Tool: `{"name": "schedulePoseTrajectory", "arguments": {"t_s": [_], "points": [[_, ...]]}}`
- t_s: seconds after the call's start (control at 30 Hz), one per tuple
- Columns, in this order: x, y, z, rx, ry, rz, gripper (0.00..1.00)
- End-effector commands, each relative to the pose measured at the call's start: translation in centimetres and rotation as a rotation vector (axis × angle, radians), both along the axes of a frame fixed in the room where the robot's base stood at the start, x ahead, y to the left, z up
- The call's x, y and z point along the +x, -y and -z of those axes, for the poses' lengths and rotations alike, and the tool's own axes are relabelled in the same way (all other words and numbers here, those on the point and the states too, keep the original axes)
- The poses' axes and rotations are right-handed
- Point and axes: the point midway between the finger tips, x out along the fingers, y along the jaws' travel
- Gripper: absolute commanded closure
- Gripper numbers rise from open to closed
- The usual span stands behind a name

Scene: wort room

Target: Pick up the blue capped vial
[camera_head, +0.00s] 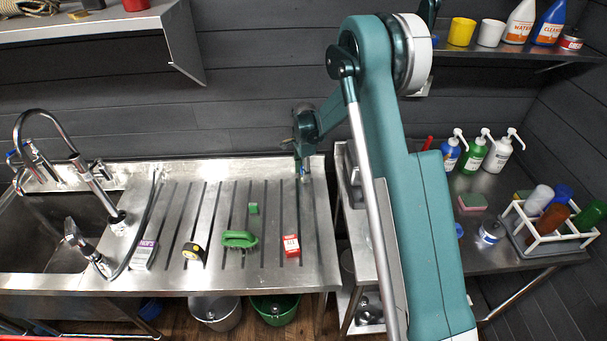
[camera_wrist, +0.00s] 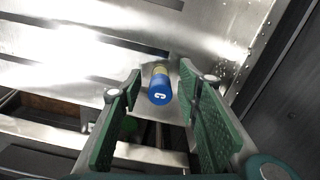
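The vial (camera_wrist: 159,89) has a blue cap with a white mark on its end and a yellowish body behind it. In the wrist view it lies between the two green-padded fingers of my gripper (camera_wrist: 160,74), with a gap on either side. The fingers are spread open. In the head view my gripper (camera_head: 302,168) is low over the back right of the steel drainboard (camera_head: 170,205). Only a small bit of blue shows there by the fingers, so the vial is mostly hidden. I cannot tell whether it stands or leans.
On the drainboard are a green brush (camera_head: 239,240), a green block (camera_head: 253,209), a red-and-white box (camera_head: 291,245), a yellow tape measure (camera_head: 193,254) and a white-purple box (camera_head: 144,254). A sink with faucets (camera_head: 98,185) is left. The wall is close behind.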

Motion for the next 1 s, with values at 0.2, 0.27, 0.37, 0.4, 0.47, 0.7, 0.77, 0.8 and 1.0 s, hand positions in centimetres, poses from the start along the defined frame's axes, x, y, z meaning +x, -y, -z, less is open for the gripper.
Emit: {"name": "schedulePoseTrajectory", "arguments": {"t_s": [0.2, 0.27, 0.37, 0.4, 0.47, 0.7, 0.77, 0.8, 1.0], "points": [[0.01, 0.00, 0.19, 0.000, 0.000, 0.000, 0.66], [0.01, 0.00, 0.18, 0.000, 0.000, 0.000, 0.66], [0.01, 0.00, 0.18, 0.000, 0.000, 0.000, 0.66], [0.01, 0.00, 0.17, 0.000, 0.000, 0.000, 0.66], [0.01, 0.00, 0.17, 0.000, 0.000, 0.000, 0.66], [0.01, 0.00, 0.16, 0.000, 0.000, 0.000, 0.82], [0.01, 0.00, 0.16, 0.000, 0.000, 0.000, 0.90], [0.01, 0.00, 0.16, 0.000, 0.000, 0.000, 0.95], [0.01, -0.01, 0.16, 0.000, 0.000, 0.000, 0.97]]}}
